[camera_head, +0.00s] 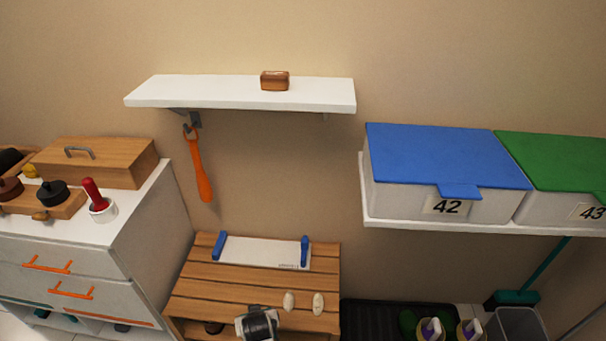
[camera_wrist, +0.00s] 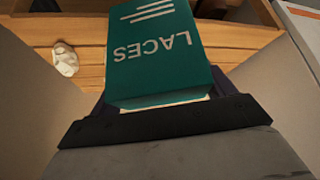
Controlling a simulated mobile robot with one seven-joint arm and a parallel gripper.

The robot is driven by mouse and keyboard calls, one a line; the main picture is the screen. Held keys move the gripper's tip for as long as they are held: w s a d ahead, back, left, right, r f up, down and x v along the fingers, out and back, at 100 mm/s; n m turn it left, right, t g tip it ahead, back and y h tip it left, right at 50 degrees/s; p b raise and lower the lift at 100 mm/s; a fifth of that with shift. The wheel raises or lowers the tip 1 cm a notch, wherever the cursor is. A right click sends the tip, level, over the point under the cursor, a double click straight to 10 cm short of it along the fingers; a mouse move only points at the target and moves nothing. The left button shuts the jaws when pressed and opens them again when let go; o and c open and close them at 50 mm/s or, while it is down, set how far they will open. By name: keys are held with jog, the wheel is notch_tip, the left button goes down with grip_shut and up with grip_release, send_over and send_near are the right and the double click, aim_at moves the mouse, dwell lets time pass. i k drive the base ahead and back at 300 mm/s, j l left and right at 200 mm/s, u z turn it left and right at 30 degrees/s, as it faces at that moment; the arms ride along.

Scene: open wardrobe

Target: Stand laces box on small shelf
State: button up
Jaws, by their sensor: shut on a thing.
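The green laces box (camera_wrist: 155,50), with white lettering that appears upside down, is in the wrist view. My gripper (camera_wrist: 160,118) is shut on it by its near end. In the head view my gripper (camera_head: 258,323) is low over the front of the wooden bench, and I cannot make out the box there. The small white shelf (camera_head: 200,92) is on the wall, higher up and behind my gripper. A small brown box-like item (camera_head: 274,81) sits on it, right of centre.
An orange shoehorn (camera_head: 201,170) hangs under the shelf. The slatted bench (camera_head: 205,275) holds a white panel (camera_head: 265,252) with blue ends and two pale lumps (camera_head: 318,303). Lidded bins (camera_head: 445,165) stand right, a drawer cabinet (camera_head: 130,225) left. The shelf's left half is clear.

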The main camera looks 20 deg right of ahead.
aim_at(319, 87)
jog(key=z, duration=0.4)
jog(key=l+z, duration=0.15)
jog(key=z, duration=0.2)
jog(key=i+z, duration=0.1)
jog(key=z, duration=0.3)
jog(key=i+l+z, duration=0.1)
jog(key=z, duration=0.35)
jog(key=i+l+z, duration=0.1)
jog(key=z, duration=0.3)
jog(key=i+u, duration=0.15)
jog(key=u, duration=0.3)
jog(key=i+u, duration=0.15)
jog(key=u, duration=0.25)
